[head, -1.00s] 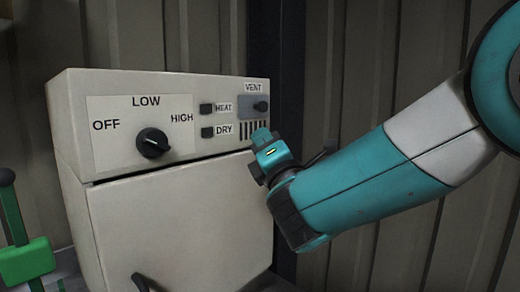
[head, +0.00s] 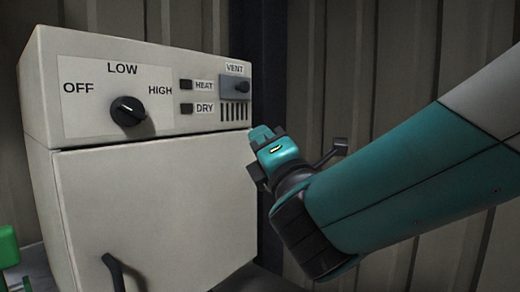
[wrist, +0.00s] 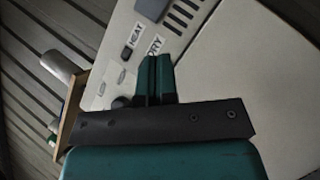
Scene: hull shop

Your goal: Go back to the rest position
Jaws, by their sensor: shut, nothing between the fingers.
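My gripper (head: 254,158) is in the head view, just right of the cream cabinet's front and below its VENT panel. In the wrist view its two teal fingers (wrist: 155,78) are together with nothing between them. The HEAT button (head: 186,85) and DRY button (head: 187,109) are right of the knob. I cannot tell from these views how far the fingers are from the cabinet face.
The cabinet door has a dark handle (head: 114,270) at its lower left. A green object (head: 8,246) stands at the far left. A corrugated wall (head: 390,90) is behind the cabinet and my arm. The space above my arm looks free.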

